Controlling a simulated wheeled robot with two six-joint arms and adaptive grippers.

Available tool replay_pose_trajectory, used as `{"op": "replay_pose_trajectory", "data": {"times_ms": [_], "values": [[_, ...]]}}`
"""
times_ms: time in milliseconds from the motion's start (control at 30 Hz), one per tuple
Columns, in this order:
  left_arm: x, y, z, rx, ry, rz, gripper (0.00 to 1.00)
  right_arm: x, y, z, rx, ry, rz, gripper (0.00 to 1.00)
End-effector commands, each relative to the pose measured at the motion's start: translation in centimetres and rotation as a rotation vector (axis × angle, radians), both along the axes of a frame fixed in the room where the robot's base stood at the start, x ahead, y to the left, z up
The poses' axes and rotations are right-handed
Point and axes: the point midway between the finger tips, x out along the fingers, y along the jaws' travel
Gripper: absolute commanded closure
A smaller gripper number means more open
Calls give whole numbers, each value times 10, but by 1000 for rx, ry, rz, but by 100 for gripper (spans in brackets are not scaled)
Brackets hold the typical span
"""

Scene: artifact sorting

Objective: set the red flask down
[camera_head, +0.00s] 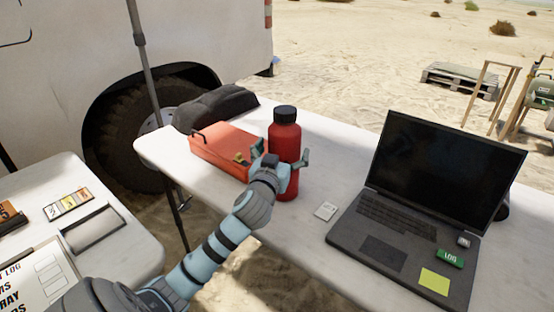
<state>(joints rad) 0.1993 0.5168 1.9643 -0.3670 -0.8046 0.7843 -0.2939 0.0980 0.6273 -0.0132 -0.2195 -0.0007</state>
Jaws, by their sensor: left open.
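The red flask (285,145) with a black cap stands upright on the white table (318,240), near the middle of the head view. My left gripper (283,162) is open at the flask, with fingers on either side of its lower body. Whether the fingers touch the flask cannot be told. The gripper hides part of the flask's lower left side. My right gripper is not in view.
An orange-red case (226,146) lies just left of the flask, with a dark bundle (215,106) behind it. An open laptop (420,200) stands to the right. A small white card (326,211) lies between flask and laptop. A second table (120,235) is at left.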

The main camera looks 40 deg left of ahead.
Motion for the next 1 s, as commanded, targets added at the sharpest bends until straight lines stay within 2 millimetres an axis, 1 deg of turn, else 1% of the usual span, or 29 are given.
{"op": "replay_pose_trajectory", "data": {"times_ms": [200, 300, 400, 500, 667, 1000], "values": [[-53, -24, 1, 0, 2, -2, 9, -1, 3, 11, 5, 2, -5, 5], [-74, -33, 1, -2, 1, -1, 9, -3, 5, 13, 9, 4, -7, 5], [-87, -38, 1, -1, 1, -1, 9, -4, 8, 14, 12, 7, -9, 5], [-92, -40, 1, -1, 0, 1, 9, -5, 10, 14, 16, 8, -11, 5], [-92, -40, 1, -1, -1, 1, 9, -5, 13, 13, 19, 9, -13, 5], [-92, -40, 1, -1, -1, 1, 9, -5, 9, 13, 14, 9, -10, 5]]}}
